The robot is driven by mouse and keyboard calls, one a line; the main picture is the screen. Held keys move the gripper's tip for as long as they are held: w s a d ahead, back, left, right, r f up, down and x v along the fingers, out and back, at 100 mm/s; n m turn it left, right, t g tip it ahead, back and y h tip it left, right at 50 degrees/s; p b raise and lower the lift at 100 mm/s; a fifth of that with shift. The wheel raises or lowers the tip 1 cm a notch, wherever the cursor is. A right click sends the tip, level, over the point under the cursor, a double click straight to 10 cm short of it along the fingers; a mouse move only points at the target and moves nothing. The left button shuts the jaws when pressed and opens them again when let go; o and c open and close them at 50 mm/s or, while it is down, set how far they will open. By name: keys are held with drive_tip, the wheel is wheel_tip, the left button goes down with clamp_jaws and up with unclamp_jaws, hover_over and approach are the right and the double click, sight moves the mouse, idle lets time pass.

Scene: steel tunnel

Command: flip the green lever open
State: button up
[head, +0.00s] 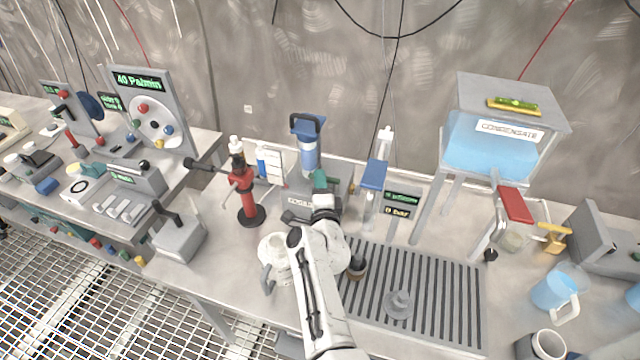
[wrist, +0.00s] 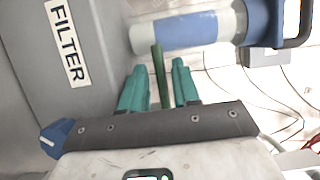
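The green lever (wrist: 159,76) shows in the wrist view as a thin dark green bar. It stands between the two teal fingers of my gripper (wrist: 160,86). In the head view my gripper (head: 322,180) is at the grey box below the blue-handled cylinder (head: 308,150). The lever cannot be made out there, hidden by the gripper.
A grey housing with a FILTER label (wrist: 66,42) is close on the left in the wrist view.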

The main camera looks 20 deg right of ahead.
clamp_jaws()
idle(0.4)
drive_tip(key=shift+s+d+f+n+y+b, duration=0.15)
drive_tip(key=shift+d+n+y+b, duration=0.15)
drive_tip(key=shift+y+b, duration=0.15)
drive_tip(key=shift+s+a+n+y+b, duration=0.2)
drive_tip(key=shift+n+y+b, duration=0.15)
drive_tip(key=shift+y, duration=0.3)
drive_tip(key=shift+o, duration=0.9)
unclamp_jaws()
drive_tip(key=shift+w, duration=0.1)
drive_tip(key=shift+a+r, duration=0.1)
drive_tip(key=shift+r, duration=0.1)
